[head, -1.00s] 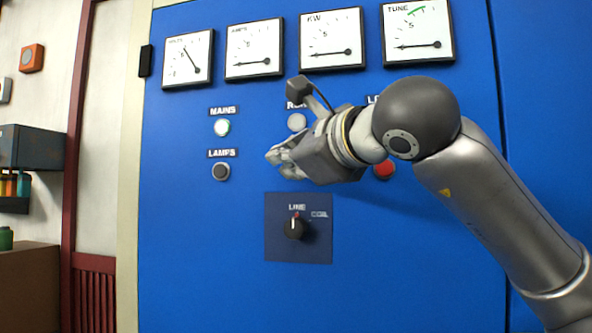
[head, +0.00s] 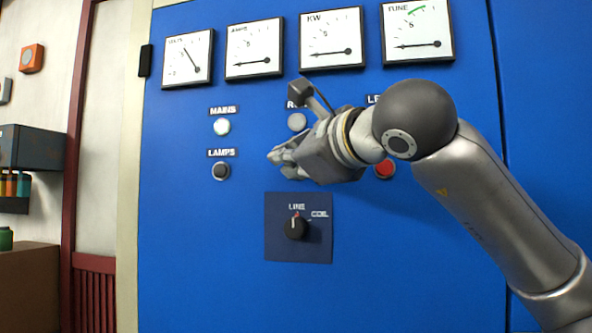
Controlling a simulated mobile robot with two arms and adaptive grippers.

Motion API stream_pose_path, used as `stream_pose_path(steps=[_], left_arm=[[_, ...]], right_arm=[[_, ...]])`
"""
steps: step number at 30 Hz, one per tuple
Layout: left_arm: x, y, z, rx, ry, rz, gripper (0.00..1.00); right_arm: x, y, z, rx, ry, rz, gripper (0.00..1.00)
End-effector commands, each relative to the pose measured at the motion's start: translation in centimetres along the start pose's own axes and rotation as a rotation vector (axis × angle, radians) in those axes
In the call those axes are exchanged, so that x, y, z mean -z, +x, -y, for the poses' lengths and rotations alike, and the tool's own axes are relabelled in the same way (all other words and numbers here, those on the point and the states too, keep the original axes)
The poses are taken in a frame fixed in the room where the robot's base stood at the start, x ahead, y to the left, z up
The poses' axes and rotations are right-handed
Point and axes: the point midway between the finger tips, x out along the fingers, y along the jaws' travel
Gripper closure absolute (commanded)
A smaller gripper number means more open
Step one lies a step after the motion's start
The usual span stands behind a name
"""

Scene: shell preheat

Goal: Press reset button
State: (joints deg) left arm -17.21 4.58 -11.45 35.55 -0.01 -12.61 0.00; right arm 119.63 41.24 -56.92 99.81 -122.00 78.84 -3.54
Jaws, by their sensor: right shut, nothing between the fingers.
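The blue panel (head: 200,270) fills most of the head view. My right gripper (head: 275,156) is shut and empty, in front of the panel's middle, pointing left. Its arm comes in from the lower right. No label reading "reset" can be read; my gripper and wrist hide part of the panel, including most of a label starting with "R" (head: 293,105) above a grey round light (head: 297,122). A red round button (head: 384,169) shows partly behind my wrist. A dark round button (head: 221,171) sits under the LAMPS label (head: 221,153). My left gripper is not in view.
Several dial gauges (head: 253,48) line the top of the panel. A lit MAINS light (head: 222,127) is at left. A black rotary knob (head: 296,228) marked LINE and COIL is below my gripper. An orange wall box (head: 32,58) and a grey shelf unit (head: 40,150) stand far left.

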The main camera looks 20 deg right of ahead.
Motion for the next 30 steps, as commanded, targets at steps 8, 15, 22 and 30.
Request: stream_pose_path(steps=[8, 15, 22, 30], left_arm=[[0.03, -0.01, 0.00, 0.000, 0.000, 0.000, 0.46], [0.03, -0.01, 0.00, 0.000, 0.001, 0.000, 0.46], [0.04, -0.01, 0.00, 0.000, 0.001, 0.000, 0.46], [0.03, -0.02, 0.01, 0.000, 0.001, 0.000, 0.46]], right_arm=[[0.06, 0.09, 0.07, 0.000, 0.000, 0.000, 1.00], [0.22, 0.29, 0.24, 0.000, 0.000, 0.000, 1.00], [0.37, 0.48, 0.39, 0.000, 0.001, -0.001, 1.00], [0.55, 0.70, 0.55, 0.000, 0.001, -0.001, 1.00]])
